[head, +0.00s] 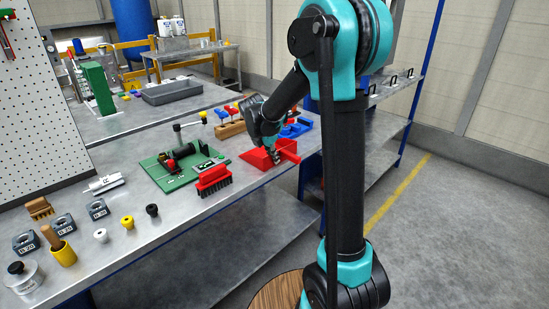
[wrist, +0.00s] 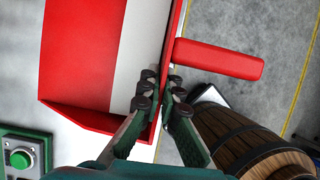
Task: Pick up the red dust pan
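The red dust pan (head: 258,159) lies near the front edge of the workbench, its handle (head: 288,157) pointing right over the edge. In the wrist view the dust pan (wrist: 85,50) fills the upper left, and its handle (wrist: 218,60) sticks out to the right. My gripper (wrist: 162,85) has its fingers on either side of the pan's thin red back wall, close to the handle's root. The fingers look closed on that wall. In the head view my gripper (head: 272,153) reaches down into the pan, which appears to rest on the bench.
A red brush (head: 213,180) and a green board (head: 180,168) with parts lie left of the pan. Blue pieces (head: 297,128) and a wooden block with colored handles (head: 230,128) are behind it. A wooden barrel (wrist: 240,140) stands on the floor below the bench edge.

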